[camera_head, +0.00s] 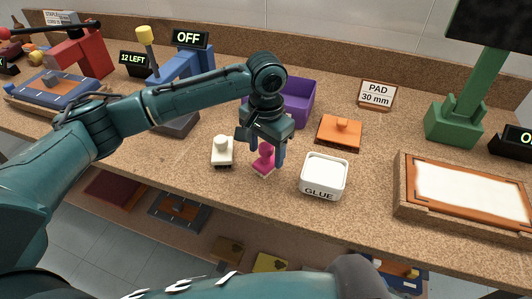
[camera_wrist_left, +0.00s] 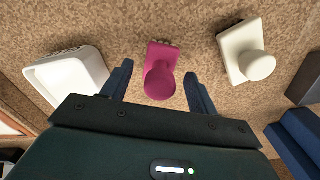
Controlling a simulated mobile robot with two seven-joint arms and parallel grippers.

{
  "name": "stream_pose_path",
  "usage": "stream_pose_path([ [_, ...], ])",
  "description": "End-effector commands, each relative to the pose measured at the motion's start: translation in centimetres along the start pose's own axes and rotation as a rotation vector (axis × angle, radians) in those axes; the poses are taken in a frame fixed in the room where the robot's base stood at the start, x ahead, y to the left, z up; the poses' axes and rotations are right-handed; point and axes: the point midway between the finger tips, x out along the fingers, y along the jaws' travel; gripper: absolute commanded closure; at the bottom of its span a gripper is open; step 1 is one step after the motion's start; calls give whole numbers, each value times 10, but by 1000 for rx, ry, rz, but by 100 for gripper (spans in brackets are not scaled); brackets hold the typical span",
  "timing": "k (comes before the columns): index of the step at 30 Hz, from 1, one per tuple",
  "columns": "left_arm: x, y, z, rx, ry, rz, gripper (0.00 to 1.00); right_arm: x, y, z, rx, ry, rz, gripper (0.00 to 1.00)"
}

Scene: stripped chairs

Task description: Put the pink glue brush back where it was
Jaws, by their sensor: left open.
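The pink glue brush (camera_head: 264,158) lies on the bench in the head view, just left of the white glue tub (camera_head: 325,177). In the left wrist view the pink brush (camera_wrist_left: 160,72) shows its round knob between my fingers, with bristles at its far end. My left gripper (camera_head: 267,150) is above the brush, open, with one finger on each side and visible gaps. It also shows in the left wrist view (camera_wrist_left: 158,88). The glue tub (camera_wrist_left: 68,75) is at the left there. My right gripper is not in view.
A white brush (camera_head: 222,151) stands left of the pink one. A purple bin (camera_head: 298,102) is behind my gripper. An orange pad block (camera_head: 340,132) and a framed white tray (camera_head: 470,190) are to the right. The bench's front edge is close.

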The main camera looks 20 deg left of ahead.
Motion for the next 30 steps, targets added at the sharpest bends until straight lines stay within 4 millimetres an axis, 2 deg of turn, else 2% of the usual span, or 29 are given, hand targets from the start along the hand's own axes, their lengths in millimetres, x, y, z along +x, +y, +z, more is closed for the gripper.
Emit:
stream_pose_path([
  [1, -12, 0, -1, 0, 5, 0, 41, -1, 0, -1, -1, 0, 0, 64],
  [9, -70, 0, -1, 0, 5, 1, 41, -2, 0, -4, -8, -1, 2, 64],
  [15, -98, 0, -1, 0, 3, 2, 41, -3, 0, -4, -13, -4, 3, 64],
  [20, -105, 0, 0, 0, 1, 0, 41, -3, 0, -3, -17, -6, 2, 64],
  [30, -105, 0, 0, -1, 1, 1, 41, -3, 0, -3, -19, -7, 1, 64],
])
